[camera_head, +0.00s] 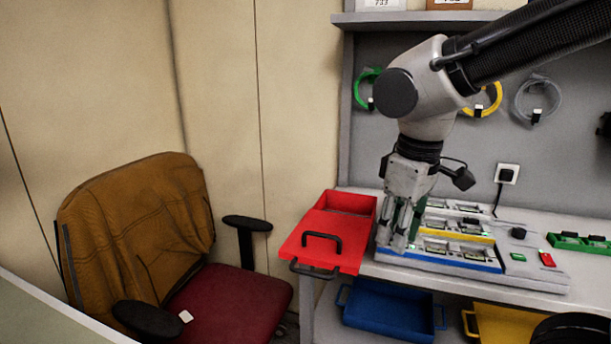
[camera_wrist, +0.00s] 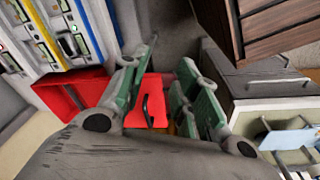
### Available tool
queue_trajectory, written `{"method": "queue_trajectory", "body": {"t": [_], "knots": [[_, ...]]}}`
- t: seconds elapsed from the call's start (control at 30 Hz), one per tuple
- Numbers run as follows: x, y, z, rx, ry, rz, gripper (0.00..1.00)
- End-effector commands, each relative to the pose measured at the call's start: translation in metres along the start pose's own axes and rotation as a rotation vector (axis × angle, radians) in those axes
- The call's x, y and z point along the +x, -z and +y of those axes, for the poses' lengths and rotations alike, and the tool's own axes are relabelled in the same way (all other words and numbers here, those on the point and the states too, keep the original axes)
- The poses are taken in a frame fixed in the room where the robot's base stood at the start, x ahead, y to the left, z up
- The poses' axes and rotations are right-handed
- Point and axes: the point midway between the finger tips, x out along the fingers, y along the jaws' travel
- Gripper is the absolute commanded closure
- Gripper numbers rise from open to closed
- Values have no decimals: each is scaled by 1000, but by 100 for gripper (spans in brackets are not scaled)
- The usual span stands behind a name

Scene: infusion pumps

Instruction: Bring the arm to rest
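My gripper (camera_head: 401,238) hangs pointing down at the left front end of the pump rack on the workbench, beside the red tray (camera_head: 347,201). In the wrist view, the green-padded fingers of my gripper (camera_wrist: 165,65) stand apart with nothing held between them. My arm reaches in from the upper right of the head view. Whether the fingertips touch the rack cannot be told.
The pump rack (camera_head: 440,257) has a blue front strip and several small screens. A blue bin (camera_head: 388,310) and a yellow bin (camera_head: 500,326) sit on the lower shelf. A chair with a brown backrest (camera_head: 140,225) stands left. Coiled cables hang on the back panel (camera_head: 520,150).

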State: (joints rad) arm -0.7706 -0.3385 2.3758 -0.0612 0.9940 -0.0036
Motion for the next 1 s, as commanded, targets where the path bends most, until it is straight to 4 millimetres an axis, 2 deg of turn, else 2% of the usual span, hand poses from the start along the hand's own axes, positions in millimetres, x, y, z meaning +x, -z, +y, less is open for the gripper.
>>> {"method": "queue_trajectory", "body": {"t": [0.03,0.1,0.2,0.3,0.4,0.5,0.6,1.0], "knots": [[-3,-21,18,91,0,24,69],[-6,-52,40,221,-5,58,69],[-12,-97,64,408,-24,115,69],[-18,-135,80,565,-58,163,69],[-27,-161,91,682,-98,203,69],[-35,-176,99,756,-128,229,69],[-37,-183,102,791,-139,233,69],[-37,-184,103,797,-141,230,69]]}}
